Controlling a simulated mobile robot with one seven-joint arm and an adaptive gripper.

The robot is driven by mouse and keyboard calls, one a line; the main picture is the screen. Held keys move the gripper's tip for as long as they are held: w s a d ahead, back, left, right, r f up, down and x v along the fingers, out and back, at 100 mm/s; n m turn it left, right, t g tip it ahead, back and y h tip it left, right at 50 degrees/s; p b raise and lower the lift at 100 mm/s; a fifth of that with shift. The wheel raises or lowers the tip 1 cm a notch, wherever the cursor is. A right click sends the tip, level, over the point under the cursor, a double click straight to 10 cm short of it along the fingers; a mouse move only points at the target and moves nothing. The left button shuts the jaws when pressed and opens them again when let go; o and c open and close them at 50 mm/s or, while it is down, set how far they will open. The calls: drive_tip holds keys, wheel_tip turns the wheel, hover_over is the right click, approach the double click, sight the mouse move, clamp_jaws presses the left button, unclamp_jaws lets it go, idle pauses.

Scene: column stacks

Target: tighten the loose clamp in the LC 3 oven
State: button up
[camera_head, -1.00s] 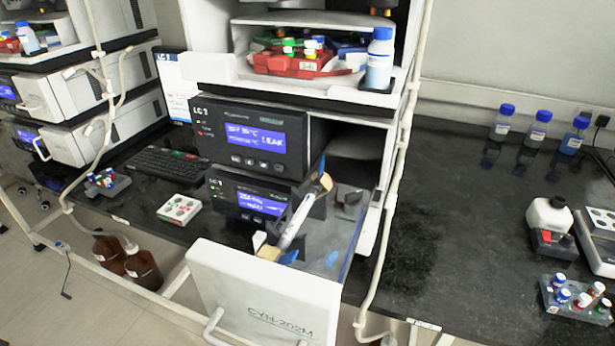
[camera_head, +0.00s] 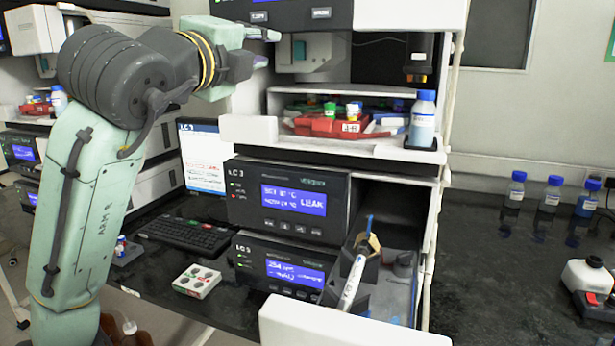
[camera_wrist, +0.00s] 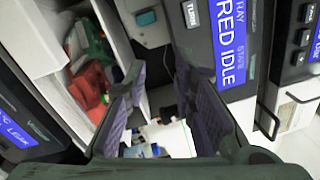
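The LC 3 unit (camera_head: 285,200) stands mid-stack in the head view, its blue screen reading LEAK. A second unit (camera_head: 277,268) with a blue screen sits under it. To the right of these is an open compartment with a pulled-out white drawer (camera_head: 345,328). In it a white tube (camera_head: 352,283) stands tilted, with a tan piece (camera_head: 372,243) near its upper end. I cannot tell whether this piece is the loose clamp. My gripper (camera_head: 268,48) is high at upper left of the drawer, well apart from it. In the wrist view its padded fingers (camera_wrist: 160,80) are apart and empty.
Above the LC 3 unit, an open bay holds a red tray (camera_head: 325,126) and a blue-capped bottle (camera_head: 422,118) at its edge. A keyboard (camera_head: 188,234) and small white box (camera_head: 197,281) lie left. Several blue-capped bottles (camera_head: 552,193) stand on the right bench. A pale tube (camera_head: 447,170) runs down the stack's right edge.

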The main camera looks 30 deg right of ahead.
drive_tip(key=s+d+f+m+g+y, duration=0.2)
drive_tip(key=s+d+f+m+g, duration=0.15)
drive_tip(key=d, duration=0.25)
drive_tip(key=s+d+f+m+g+y, duration=0.2)
drive_tip(key=d+f+m, duration=0.2)
drive_tip(key=d+f, duration=0.1)
drive_tip(key=m+g+y, duration=0.3)
drive_tip(key=m+y, duration=0.5)
approach(372, 216)
drive_tip(key=shift+n, duration=0.35)
drive_tip(key=x, duration=1)
drive_tip(key=shift+w+f, duration=0.1)
clamp_jaws()
